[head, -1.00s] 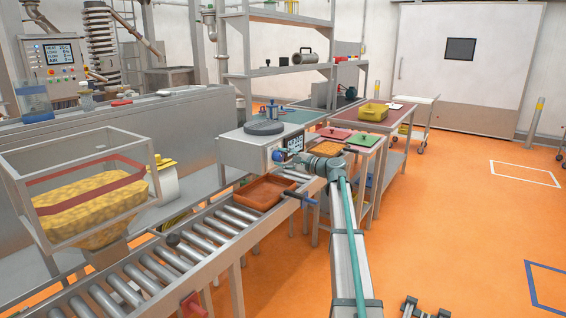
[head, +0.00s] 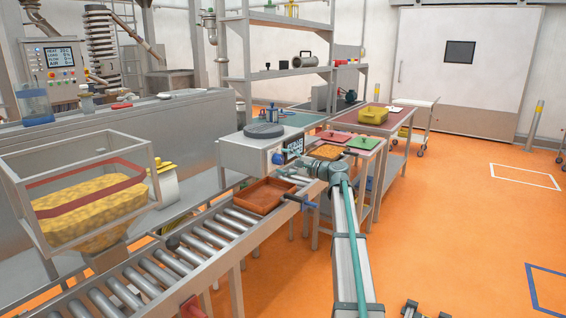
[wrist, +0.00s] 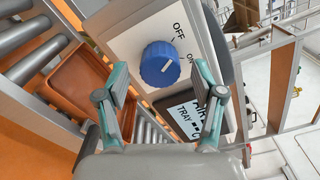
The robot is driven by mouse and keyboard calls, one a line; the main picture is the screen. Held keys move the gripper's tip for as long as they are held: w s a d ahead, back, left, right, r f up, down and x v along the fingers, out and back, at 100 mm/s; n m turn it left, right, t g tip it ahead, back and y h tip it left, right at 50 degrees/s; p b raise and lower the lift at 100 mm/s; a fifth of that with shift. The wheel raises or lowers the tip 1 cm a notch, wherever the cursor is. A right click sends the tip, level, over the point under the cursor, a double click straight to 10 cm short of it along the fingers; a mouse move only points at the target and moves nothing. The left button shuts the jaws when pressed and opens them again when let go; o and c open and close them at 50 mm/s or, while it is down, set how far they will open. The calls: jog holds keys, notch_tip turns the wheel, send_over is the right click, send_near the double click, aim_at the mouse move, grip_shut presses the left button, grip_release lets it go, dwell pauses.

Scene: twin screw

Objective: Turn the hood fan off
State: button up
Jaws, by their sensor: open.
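A blue round knob (wrist: 153,58) with a white pointer mark sits on the white front of a control box (wrist: 124,28). OFF and ON labels are printed beside it. The pointer slants towards the label side; I cannot tell exactly which label it marks. In the head view the knob (head: 277,157) shows on the box front, left of a dark display (head: 294,147). My gripper (wrist: 159,70) is open and empty, its teal fingers on either side of the knob in the wrist view. The fingertips seem short of the knob; contact is not visible.
An orange tray (head: 264,196) lies on the roller conveyor (head: 210,232) below the box. A round grey disc (head: 264,130) sits on the box top.

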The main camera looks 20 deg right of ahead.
jog(key=v, duration=1.1)
jog(key=shift+s, duration=0.1)
